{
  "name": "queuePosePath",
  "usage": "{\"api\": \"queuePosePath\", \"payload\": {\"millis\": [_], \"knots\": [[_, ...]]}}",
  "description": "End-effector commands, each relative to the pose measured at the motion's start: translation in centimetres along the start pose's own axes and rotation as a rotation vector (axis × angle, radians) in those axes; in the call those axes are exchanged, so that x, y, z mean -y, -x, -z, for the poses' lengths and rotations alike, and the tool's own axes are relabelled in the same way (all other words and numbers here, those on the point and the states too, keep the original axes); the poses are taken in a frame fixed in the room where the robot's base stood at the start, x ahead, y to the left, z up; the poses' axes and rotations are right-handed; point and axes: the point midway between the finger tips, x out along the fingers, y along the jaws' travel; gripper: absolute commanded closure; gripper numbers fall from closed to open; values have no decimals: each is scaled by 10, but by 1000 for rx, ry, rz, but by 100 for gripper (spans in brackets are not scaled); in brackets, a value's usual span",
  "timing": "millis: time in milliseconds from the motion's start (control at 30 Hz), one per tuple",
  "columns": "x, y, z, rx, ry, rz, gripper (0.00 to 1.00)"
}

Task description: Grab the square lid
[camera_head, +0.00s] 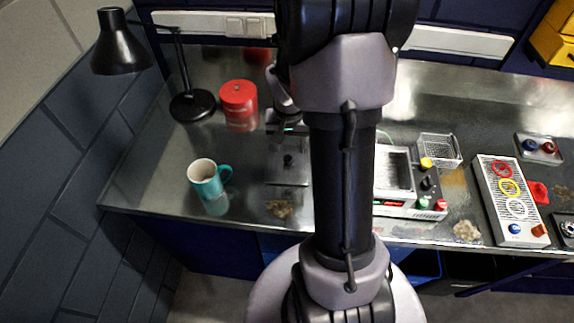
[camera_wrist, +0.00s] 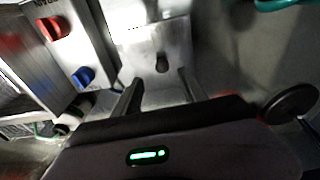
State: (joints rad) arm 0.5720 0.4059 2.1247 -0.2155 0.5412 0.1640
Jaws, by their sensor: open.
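The square lid (camera_head: 289,172) is a flat grey metal plate with a small black knob, lying on the metal bench left of my arm. In the wrist view the square lid (camera_wrist: 150,40) lies just ahead of my fingers, its knob upright near the middle. My gripper (camera_wrist: 161,82) is open and empty, its two dark fingers apart on either side of the line to the knob. The knob sits just beyond the fingertips. In the head view my gripper (camera_head: 287,126) is partly hidden behind my arm, at the lid's far edge.
A teal mug (camera_head: 206,181) stands left of the lid. A red canister (camera_head: 239,100) and a black lamp (camera_head: 193,105) stand behind. A device with knobs (camera_head: 424,190), partly behind my arm, stands to the right, near a wire basket (camera_head: 440,149).

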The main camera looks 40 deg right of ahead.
Motion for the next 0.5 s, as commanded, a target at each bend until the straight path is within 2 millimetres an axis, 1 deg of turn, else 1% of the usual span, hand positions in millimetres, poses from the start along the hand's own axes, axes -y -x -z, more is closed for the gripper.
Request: {"api": "queuePosePath", "payload": {"millis": [133, 200, 300, 367, 500], "knots": [[2, -18, -2, 1, 1, 0, 51], [4, -34, -4, 2, 1, 0, 51], [4, -51, -4, 2, 1, 0, 51], [4, -54, -4, 0, 1, 0, 51], [4, -52, -3, -1, 1, 1, 51]]}}
